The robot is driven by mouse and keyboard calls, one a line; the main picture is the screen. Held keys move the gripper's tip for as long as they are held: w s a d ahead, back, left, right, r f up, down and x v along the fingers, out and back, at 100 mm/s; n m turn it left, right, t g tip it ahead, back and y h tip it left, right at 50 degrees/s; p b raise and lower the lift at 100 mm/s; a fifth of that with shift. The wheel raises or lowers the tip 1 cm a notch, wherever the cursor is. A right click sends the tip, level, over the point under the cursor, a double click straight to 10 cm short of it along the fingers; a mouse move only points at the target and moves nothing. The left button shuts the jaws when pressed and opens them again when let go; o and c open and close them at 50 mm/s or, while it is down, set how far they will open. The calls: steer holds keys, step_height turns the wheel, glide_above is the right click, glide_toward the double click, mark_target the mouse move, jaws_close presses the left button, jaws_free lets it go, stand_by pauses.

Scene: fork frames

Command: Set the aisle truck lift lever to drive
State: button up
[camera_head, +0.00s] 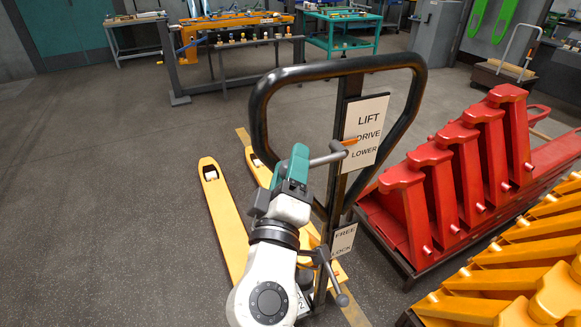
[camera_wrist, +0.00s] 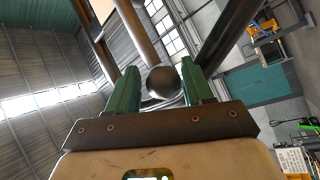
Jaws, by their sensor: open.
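The lift lever (camera_head: 330,157) is a grey rod on the truck's dark mast. Its orange pointer (camera_head: 349,142) is at the left edge of the label plate (camera_head: 366,128), near the DRIVE line, between LIFT and LOWER. My gripper (camera_head: 300,163) is at the lever's free end, left of the mast. In the wrist view, the lever's round dark knob (camera_wrist: 164,82) sits between the two green fingers of my open gripper (camera_wrist: 160,90). Whether a finger touches the knob is unclear. The head view hides the knob behind my gripper.
A dark looped handle (camera_head: 262,110) rises around the label plate. A lower lever with a knob (camera_head: 342,299) sticks out below the FREE/LOCK plate (camera_head: 343,240). Yellow forks (camera_head: 222,215) lie beyond. Red stands (camera_head: 455,185) are at right. Floor at left is clear.

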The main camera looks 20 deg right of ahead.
steer(key=shift+w+f, duration=0.1)
steer(key=shift+f, duration=0.15)
